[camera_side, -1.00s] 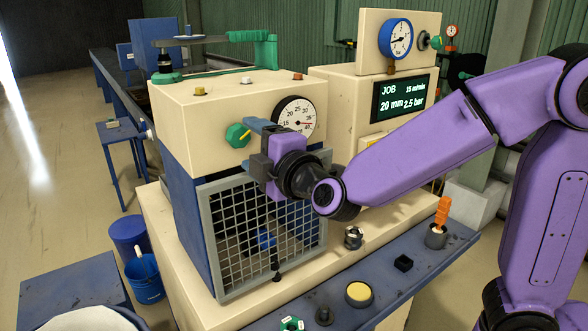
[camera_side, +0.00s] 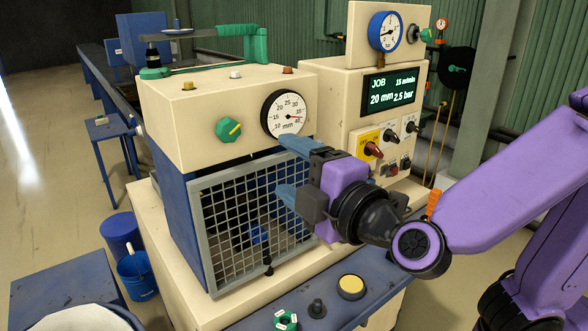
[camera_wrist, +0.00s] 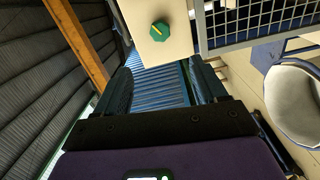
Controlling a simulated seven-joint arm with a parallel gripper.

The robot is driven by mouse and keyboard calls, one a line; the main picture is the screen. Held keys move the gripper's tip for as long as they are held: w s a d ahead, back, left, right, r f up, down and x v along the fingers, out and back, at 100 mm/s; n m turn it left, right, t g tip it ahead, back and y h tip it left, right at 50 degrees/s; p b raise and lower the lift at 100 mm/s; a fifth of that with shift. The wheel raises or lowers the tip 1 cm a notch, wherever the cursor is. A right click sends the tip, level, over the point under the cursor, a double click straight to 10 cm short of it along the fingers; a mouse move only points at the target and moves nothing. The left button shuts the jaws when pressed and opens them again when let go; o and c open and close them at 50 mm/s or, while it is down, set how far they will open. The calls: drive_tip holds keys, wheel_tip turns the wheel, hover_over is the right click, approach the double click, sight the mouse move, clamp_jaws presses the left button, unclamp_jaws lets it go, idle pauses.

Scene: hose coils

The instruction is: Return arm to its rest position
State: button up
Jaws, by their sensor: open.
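My gripper (camera_side: 284,172) is in front of the cream and blue machine (camera_side: 175,135), near the right side of its mesh guard. Its two blue fingers are apart with nothing between them. In the wrist view my gripper (camera_wrist: 160,84) also shows open and empty. The green knob (camera_side: 228,129) with a yellow mark is on the machine's front, left of the dial (camera_side: 284,114) marked in mm, and I see the knob in the wrist view (camera_wrist: 160,31) too. The mesh guard (camera_side: 205,245) covers the front opening, with a small blue thing (camera_side: 258,234) behind it.
A blue front ledge holds a yellow button (camera_side: 352,287), a black knob (camera_side: 317,308) and a green ring (camera_side: 286,321). At the right are a control panel with a red-handled switch (camera_side: 373,150) and a display (camera_side: 389,89). A blue bucket (camera_side: 138,274) stands on the left floor.

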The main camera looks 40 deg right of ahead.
idle(0.4)
drive_tip(key=w+a+f+n+g+y, duration=0.1)
drive_tip(key=a+f+g+y, duration=0.45)
drive_tip(key=y, duration=0.25)
drive_tip(key=s+d+f+g+y, duration=0.1)
drive_tip(key=s+d+f+g, duration=0.2)
drive_tip(key=s+f+g, duration=0.3)
drive_tip(key=s+d+f+m+g+h, duration=0.2)
drive_tip(key=s+d, duration=0.4)
drive_tip(key=d, duration=0.5)
drive_tip(key=s+d+f+m+g+h, duration=0.3)
drive_tip(key=s+d+h, duration=0.3)
drive_tip(key=d, duration=0.6)
drive_tip(key=shift+s+f+g+h, duration=0.3)
drive_tip(key=shift+s+f+g, duration=0.35)
drive_tip(key=shift+s+f, duration=0.05)
